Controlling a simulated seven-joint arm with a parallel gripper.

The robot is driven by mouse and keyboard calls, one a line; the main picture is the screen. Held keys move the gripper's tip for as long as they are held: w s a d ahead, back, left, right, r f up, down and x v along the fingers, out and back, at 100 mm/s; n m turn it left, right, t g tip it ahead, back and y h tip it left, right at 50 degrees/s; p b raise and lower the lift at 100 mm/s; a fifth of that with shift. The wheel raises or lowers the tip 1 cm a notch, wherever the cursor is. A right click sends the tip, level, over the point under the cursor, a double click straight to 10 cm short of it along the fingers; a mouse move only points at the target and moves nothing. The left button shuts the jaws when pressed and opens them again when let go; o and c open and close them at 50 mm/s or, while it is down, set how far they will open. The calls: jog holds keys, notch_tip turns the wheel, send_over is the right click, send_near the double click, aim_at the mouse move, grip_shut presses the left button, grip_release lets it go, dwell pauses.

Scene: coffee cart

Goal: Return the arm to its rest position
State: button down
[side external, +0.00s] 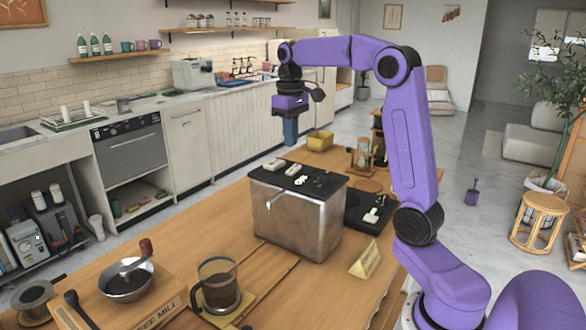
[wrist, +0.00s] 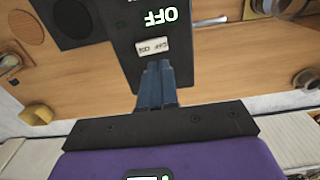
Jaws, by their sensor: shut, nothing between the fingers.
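My gripper (side external: 290,130) hangs above the cart at the end of my purple arm, beyond and above the metal machine. Its blue fingers (wrist: 157,84) are shut together in the wrist view, with nothing between them. The metal machine (side external: 290,215) has a dark top with light switches, and a lever on its front. My gripper is apart from the machine in the side view.
A kitchen counter (side external: 150,105) runs behind. The air around my gripper is clear.

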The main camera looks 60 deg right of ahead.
dwell(0.4)
jog(key=s+a+f+n, duration=0.3)
jog(key=s+a, duration=0.2)
jog(key=a, duration=0.4)
jog(key=s+a+f+n, duration=0.3)
jog(key=s+a, duration=0.2)
jog(key=a, duration=0.4)
jog(key=s+a+f+n, duration=0.1)
jog(key=s+f+n, duration=0.2)
jog(key=s, duration=0.6)
jog(key=s+a+f+n, duration=0.2)
jog(key=s+f+n, duration=0.1)
jog(key=s, duration=0.7)
jog(key=shift+f+n, duration=0.3)
jog(key=shift+f, duration=0.35)
